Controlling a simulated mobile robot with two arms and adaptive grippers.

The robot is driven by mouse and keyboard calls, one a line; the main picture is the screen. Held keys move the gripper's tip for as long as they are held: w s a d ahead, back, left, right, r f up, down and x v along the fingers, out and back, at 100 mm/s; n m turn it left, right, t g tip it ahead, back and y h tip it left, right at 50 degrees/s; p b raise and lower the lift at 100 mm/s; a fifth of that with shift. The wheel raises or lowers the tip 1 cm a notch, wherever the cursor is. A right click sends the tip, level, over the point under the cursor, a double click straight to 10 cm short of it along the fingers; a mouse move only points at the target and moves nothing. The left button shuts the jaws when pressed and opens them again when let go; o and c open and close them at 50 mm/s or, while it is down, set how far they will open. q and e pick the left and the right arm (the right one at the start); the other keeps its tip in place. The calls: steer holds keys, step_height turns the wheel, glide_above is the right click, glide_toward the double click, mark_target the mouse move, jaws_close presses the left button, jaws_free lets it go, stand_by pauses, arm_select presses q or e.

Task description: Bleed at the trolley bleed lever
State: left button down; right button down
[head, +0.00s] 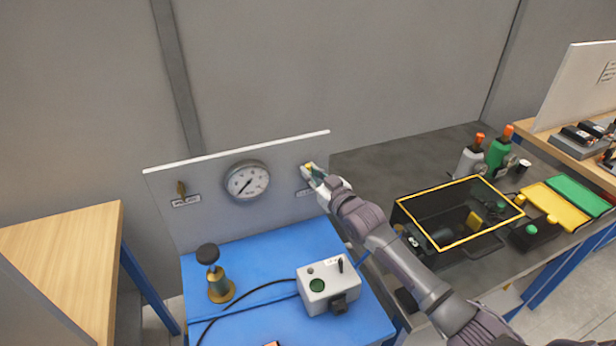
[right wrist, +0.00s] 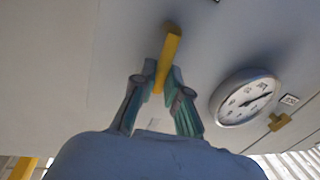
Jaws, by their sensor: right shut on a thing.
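A pale upright panel (head: 220,210) stands at the back of the blue trolley (head: 255,255) and carries a round white gauge (head: 247,181). My right gripper (head: 312,172) is at the panel's right side. In the right wrist view its fingers (right wrist: 160,90) are shut on a yellow lever (right wrist: 171,50), which sticks out between them. The fingers largely hide this lever in the head view. A second, brass-coloured lever (head: 181,188) is left of the gauge, above a small label. The label text is too small to read. My left gripper is out of view.
A grey control box (head: 328,284) with a cable and a brass device with a black knob (head: 214,275) stand on the trolley. Right of it, a dark bench holds a yellow-rimmed black crate (head: 425,238) and bottles (head: 498,150). A wooden table (head: 65,265) is at the left.

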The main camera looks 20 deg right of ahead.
steer(key=shift+d+m, duration=0.2)
steer(key=shift+m, duration=0.3)
steer(key=c, duration=1.2)
jaws_free()
steer(key=shift+w, duration=0.1)
steer(key=v, duration=1.2)
steer(key=shift+d+f, duration=0.1)
steer(key=shift+f, duration=0.1)
